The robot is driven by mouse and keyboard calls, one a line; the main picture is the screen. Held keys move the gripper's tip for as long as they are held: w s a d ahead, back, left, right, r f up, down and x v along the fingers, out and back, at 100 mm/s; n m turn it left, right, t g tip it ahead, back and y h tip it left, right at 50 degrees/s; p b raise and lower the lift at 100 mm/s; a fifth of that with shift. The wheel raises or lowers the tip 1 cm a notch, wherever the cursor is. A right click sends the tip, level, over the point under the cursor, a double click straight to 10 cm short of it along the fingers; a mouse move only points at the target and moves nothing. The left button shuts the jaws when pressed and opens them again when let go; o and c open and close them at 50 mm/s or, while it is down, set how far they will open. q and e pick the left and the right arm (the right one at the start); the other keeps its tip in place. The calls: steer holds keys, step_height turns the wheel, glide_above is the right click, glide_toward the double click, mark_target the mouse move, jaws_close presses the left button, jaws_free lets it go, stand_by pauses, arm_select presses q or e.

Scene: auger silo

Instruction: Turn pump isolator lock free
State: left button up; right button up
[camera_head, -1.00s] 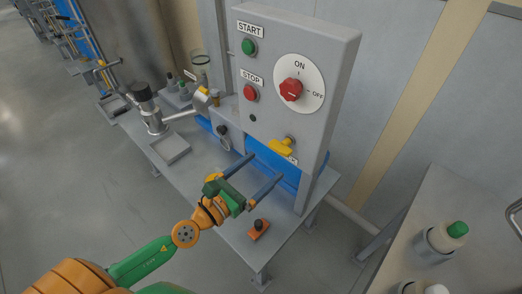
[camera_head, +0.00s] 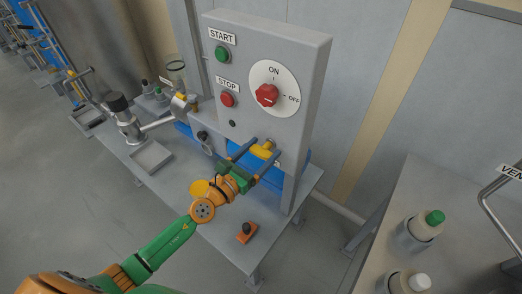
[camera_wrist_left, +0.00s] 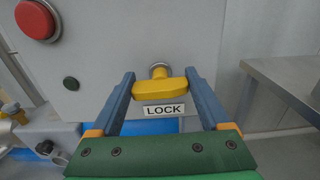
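The yellow lock handle (camera_head: 262,149) sits low on the front of the grey control panel (camera_head: 240,135). In the left wrist view the yellow handle (camera_wrist_left: 163,90) lies level above a LOCK label (camera_wrist_left: 164,110). My left gripper (camera_head: 255,152) is open, its two blue fingers pointing at the panel. In the left wrist view the fingers (camera_wrist_left: 165,84) stand on both sides of the handle, with a gap on the left and a smaller gap on the right. My right gripper is not in view.
A red rotary switch (camera_head: 267,95), a green START button (camera_head: 222,54) and a red STOP button (camera_head: 227,100) are on the panel. An orange object (camera_head: 246,232) sits on the bench below my gripper. Bottles (camera_head: 420,230) stand on a table at right.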

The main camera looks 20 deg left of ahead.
arm_select(q)
steer(key=c, duration=0.3)
steer(key=shift+n, duration=0.4)
steer(key=n, duration=0.7)
steer(key=shift+a+n, duration=0.15)
steer(key=shift+n, duration=0.15)
steer(key=n, duration=0.4)
steer(key=shift+w, duration=0.1)
steer(key=n+p, duration=0.1)
steer(key=n, duration=0.4)
steer(key=shift+f, duration=0.15)
steer(key=shift+n, duration=0.4)
